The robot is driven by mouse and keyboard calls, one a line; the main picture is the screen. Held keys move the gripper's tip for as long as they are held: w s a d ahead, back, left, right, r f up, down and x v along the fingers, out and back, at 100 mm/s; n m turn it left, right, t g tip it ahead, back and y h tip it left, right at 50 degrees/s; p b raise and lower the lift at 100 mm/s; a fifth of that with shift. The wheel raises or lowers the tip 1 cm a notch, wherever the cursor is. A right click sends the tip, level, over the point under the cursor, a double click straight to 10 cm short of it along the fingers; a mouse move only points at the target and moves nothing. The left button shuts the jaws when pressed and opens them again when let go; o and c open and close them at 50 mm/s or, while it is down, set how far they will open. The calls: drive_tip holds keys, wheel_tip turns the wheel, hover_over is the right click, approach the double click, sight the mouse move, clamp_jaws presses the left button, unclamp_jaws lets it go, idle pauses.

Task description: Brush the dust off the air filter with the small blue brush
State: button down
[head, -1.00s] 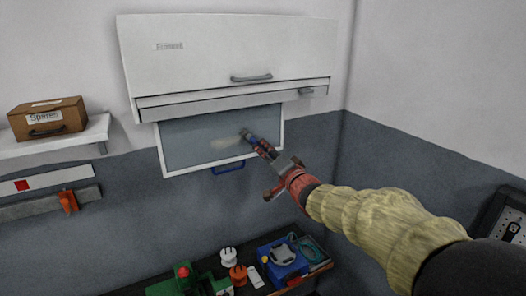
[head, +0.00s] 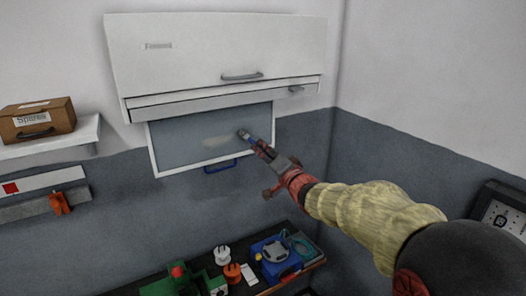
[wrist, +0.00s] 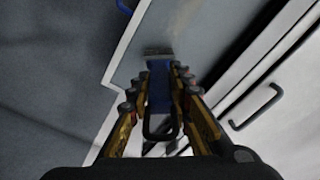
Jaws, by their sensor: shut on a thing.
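The air filter (head: 185,143) is a grey panel in a white frame, hanging tilted below the white cabinet, with a blue handle (head: 221,168) at its lower edge. A pale, dusty smear (head: 214,142) shows on its middle. My gripper (head: 262,151) is shut on the small blue brush (head: 246,137), whose head is at the panel, just right of the smear. In the wrist view the blue brush (wrist: 159,95) lies between the fingers of my gripper (wrist: 160,78), its bristles (wrist: 157,50) over the grey panel. I cannot tell whether the bristles touch it.
The white cabinet (head: 215,60) with its handle is just above the filter. A shelf with a Spares box (head: 37,120) is at left. A bench below holds a blue case (head: 275,254), plugs and a green item. The wall right of the filter is clear.

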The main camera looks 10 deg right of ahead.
drive_tip(key=shift+a+f, duration=0.1)
drive_tip(key=shift+a, duration=0.05)
drive_tip(key=a, duration=0.1)
drive_tip(key=s+a+b, duration=0.1)
drive_tip(key=shift+a, duration=0.4)
idle(0.4)
drive_tip(key=shift+s+a+b, duration=0.25)
drive_tip(key=shift+a+b, duration=0.2)
drive_tip(key=shift+a, duration=0.2)
drive_tip(key=shift+s+a+b, duration=0.25)
drive_tip(key=shift+a+b, duration=0.2)
drive_tip(key=shift+a, duration=0.2)
drive_tip(key=shift+a, duration=0.15)
drive_tip(key=a+b, duration=0.2)
drive_tip(key=shift+s+a, duration=0.3)
drive_tip(key=shift+s, duration=0.1)
